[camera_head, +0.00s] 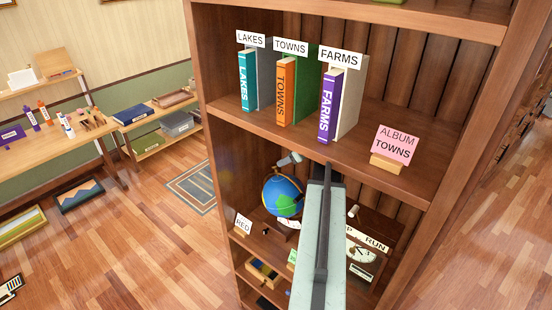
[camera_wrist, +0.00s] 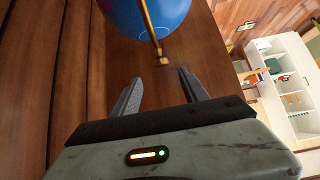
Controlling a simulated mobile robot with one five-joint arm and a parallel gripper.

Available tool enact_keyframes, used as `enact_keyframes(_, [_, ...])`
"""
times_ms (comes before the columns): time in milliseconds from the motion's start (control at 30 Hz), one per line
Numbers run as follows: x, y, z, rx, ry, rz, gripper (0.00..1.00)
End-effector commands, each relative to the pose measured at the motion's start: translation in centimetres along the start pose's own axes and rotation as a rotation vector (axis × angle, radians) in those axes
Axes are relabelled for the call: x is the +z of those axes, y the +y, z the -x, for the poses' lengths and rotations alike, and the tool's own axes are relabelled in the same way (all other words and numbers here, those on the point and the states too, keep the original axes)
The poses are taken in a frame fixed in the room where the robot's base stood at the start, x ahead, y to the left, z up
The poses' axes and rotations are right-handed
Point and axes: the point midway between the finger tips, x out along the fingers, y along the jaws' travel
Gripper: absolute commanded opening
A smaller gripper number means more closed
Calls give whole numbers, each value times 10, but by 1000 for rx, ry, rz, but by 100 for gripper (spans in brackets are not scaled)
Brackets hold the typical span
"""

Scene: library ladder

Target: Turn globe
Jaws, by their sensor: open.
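The globe (camera_head: 283,196) is a blue ball with green land, on a shelf of the wooden bookcase below the book shelf. In the wrist view the blue globe (camera_wrist: 135,12) shows at the top, cut off by the frame edge, with a brass arm (camera_wrist: 149,28) ending in a small brass piece. My gripper (camera_wrist: 158,82) is open and empty, its two fingers apart and pointing toward the globe, with a gap between. In the head view my pale arm crosses in front of the shelf, to the right of the globe, and hides part of that shelf.
A RED card (camera_head: 243,224) stands left of the globe. A dial panel (camera_head: 361,252) with a RUN label is to the right. Upright books (camera_head: 285,90) and an ALBUM TOWNS card (camera_head: 393,145) are on the shelf above. The floor (camera_head: 150,250) left of the bookcase is largely clear.

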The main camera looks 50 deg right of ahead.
Motion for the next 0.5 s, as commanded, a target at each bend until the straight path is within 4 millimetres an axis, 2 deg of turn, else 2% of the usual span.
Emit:
enact_keyframes(167, [4, 0, -18, -2, -1, 1, 52])
enact_keyframes(400, [6, -1, -64, -3, -2, 2, 52])
enact_keyframes(500, [4, -2, -78, -3, -3, 1, 52])
